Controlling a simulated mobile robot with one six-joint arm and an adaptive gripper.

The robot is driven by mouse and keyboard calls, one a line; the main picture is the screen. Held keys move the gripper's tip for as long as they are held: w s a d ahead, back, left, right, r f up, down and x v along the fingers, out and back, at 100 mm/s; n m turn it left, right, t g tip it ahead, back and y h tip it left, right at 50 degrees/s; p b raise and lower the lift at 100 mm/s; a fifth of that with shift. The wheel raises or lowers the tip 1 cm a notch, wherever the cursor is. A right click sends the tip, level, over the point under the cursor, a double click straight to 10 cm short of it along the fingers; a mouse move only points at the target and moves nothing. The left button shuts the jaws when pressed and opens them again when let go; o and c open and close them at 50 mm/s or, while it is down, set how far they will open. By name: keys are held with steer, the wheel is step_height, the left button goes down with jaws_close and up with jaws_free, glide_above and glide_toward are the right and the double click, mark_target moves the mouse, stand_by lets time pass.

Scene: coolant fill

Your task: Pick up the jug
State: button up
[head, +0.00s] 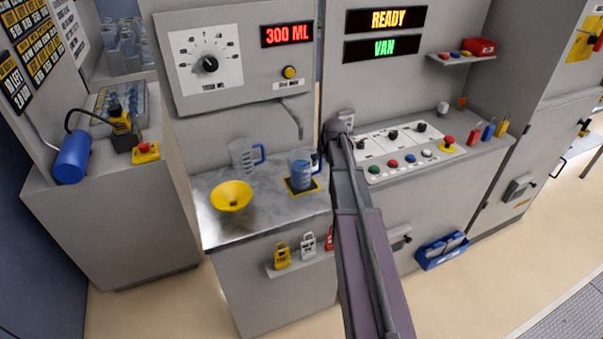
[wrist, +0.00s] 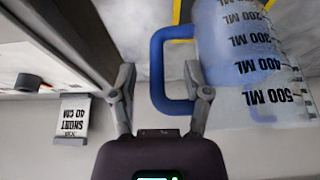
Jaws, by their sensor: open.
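The clear jug (head: 301,167) with a blue handle and blue liquid stands upright on a dark, yellow-edged mat (head: 289,190) on the metal counter. In the wrist view the jug (wrist: 235,55) appears upside down, with marks up to 500 ML. Its blue handle (wrist: 158,75) shows between my two fingers. My gripper (wrist: 160,72) is open, with one finger on each side of the handle's bar. I cannot tell whether either finger touches it. In the head view, my arm and wrist hide most of the gripper, at the jug's right.
A second, empty-looking jug (head: 241,155) with a blue handle stands behind, to the left. A yellow funnel (head: 231,196) sits at the counter's front left. A spout (head: 293,118) hangs above the counter. A button panel (head: 405,150) lies to the right.

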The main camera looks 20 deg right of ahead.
mark_target(321, 163)
steer(key=shift+b+x, duration=1.15)
steer(key=shift+x, duration=0.4)
steer(key=shift+d, duration=0.1)
jaws_close()
